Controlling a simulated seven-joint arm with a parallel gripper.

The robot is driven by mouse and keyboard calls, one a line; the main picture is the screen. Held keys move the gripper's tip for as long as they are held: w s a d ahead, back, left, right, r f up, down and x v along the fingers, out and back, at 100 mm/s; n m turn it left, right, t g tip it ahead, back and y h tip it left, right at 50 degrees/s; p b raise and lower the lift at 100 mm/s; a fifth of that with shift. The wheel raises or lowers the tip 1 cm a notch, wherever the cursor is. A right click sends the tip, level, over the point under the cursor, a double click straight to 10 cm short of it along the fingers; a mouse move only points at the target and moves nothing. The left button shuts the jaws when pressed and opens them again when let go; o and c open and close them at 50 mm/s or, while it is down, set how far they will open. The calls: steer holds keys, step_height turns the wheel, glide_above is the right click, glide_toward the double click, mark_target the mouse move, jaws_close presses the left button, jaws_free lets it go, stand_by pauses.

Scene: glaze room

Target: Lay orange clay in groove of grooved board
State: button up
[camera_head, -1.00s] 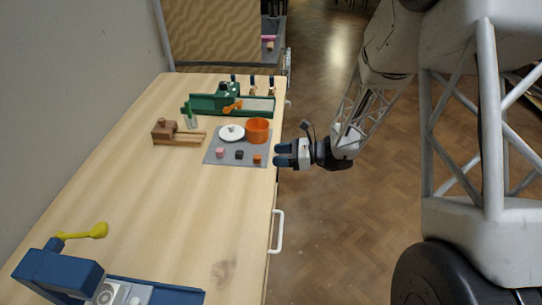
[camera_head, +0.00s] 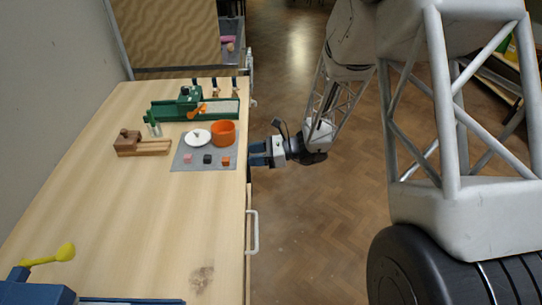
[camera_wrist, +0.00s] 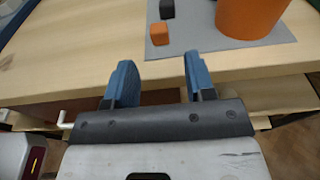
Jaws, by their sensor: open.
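The orange clay (camera_head: 226,161) is a small cube at the front right corner of the grey mat (camera_head: 183,165); it also shows in the wrist view (camera_wrist: 161,34). The board with a groove appears to be the brown wooden piece (camera_head: 154,147) left of the mat, with a block at its left end. My gripper (camera_head: 252,154) is open and empty at the table's right edge, apart from the clay. In the wrist view my gripper's two blue fingers (camera_wrist: 157,84) are spread, with the clay beyond them.
On the mat are a pink cube (camera_head: 187,158), a dark cube (camera_head: 208,159), a white lidded dish (camera_head: 197,137) and an orange pot (camera_head: 222,134). A green tray station (camera_head: 170,110) stands behind. Mid-table is clear.

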steer(key=s+d+r+n+g+h, duration=0.1)
steer(key=s+d+r+n+h, duration=0.2)
steer(key=s+r+n, duration=0.4)
steer(key=s+d+r+n+g+h, duration=0.2)
steer(key=s+d+r+h, duration=0.15)
steer(key=s+r, duration=0.35)
steer(key=s+d+r+n+t+h, duration=0.2)
steer(key=s+d+r+n+h, duration=0.2)
steer(key=s+d, duration=0.3)
steer(key=s+d+r+n+t+h, duration=0.3)
steer(key=s+d+h, duration=0.3)
steer(key=s, duration=0.5)
steer(key=shift+s+d+r+n+t, duration=0.15)
steer(key=shift+d+r+n+t, duration=0.25)
steer(key=shift+n, duration=0.5)
steer(key=shift+o, duration=0.5)
